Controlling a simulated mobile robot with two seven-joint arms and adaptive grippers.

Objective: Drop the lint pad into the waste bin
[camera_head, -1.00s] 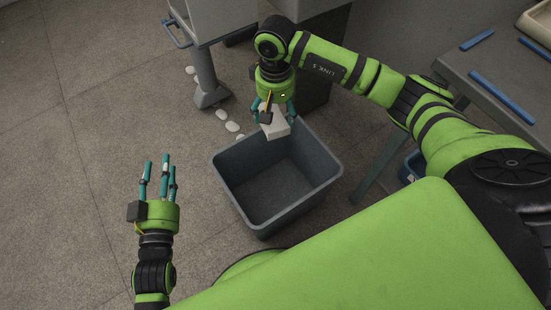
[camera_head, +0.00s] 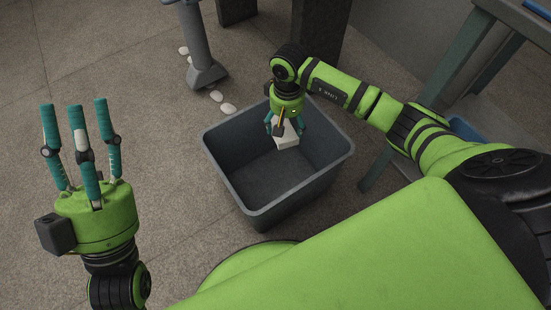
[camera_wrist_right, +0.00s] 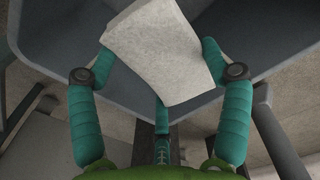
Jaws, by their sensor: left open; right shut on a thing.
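The lint pad is a pale grey-white block (camera_head: 287,140) at the tips of my right gripper (camera_head: 285,128). My right gripper is shut on it. In the head view the pad shows against the inside of the bin, near its far right wall. In the right wrist view the pad (camera_wrist_right: 158,50) sits between the teal fingers, with the bin's wall behind it. The waste bin (camera_head: 229,189) is a grey, open, rectangular tub on the floor and looks empty. My left gripper (camera_head: 80,125) is open and empty, left of the bin.
A grey table (camera_head: 459,62) stands at the right, with a blue container (camera_head: 465,129) under it. A grey machine leg (camera_head: 201,60) and several pale scraps (camera_head: 228,108) are on the floor behind the bin. The floor at left is clear.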

